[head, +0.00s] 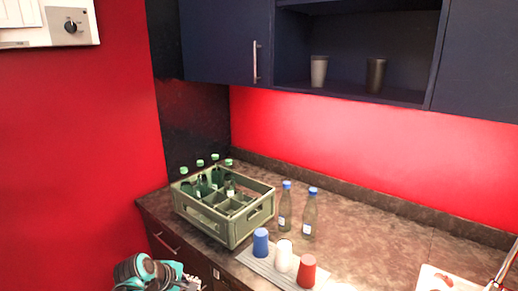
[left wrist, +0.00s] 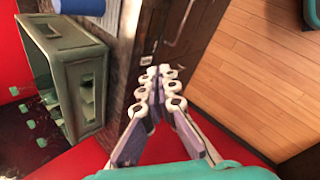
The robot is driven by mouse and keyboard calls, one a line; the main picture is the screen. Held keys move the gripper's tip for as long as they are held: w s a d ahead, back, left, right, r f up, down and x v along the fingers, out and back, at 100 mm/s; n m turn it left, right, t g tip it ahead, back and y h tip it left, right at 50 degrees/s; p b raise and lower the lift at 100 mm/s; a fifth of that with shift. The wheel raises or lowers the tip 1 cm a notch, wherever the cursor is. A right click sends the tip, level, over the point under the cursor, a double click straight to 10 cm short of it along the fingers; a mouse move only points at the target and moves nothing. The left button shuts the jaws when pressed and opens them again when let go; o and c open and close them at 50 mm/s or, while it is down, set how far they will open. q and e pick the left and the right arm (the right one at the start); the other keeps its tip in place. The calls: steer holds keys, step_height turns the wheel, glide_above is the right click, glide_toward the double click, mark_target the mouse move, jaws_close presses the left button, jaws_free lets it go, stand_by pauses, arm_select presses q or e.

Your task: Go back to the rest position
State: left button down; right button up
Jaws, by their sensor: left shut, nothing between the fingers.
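My left gripper (left wrist: 158,74) shows in the left wrist view with its fingers together and nothing between them. It is beside the dark cabinet front below the counter, over the wooden floor side. In the head view my teal left arm comes in at the bottom left, in front of the counter's left end, and its fingertips are hard to make out there. My right gripper is in neither view.
A green crate (head: 233,231) with several green-capped bottles stands on the counter (head: 355,240). Two blue-capped bottles (head: 285,208) (head: 310,215) stand right of it. Blue (head: 260,242), white (head: 282,256) and red (head: 307,271) cups stand on a grey mat.

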arm_select(q)
steer(key=s+d+m+y, duration=0.1)
steer(key=s+m+y, duration=0.2)
steer(key=s+m, duration=1.3)
steer(key=s, duration=0.3)
steer(key=shift+d+f+m+t, duration=0.2)
steer(key=shift+d+m+t, duration=0.1)
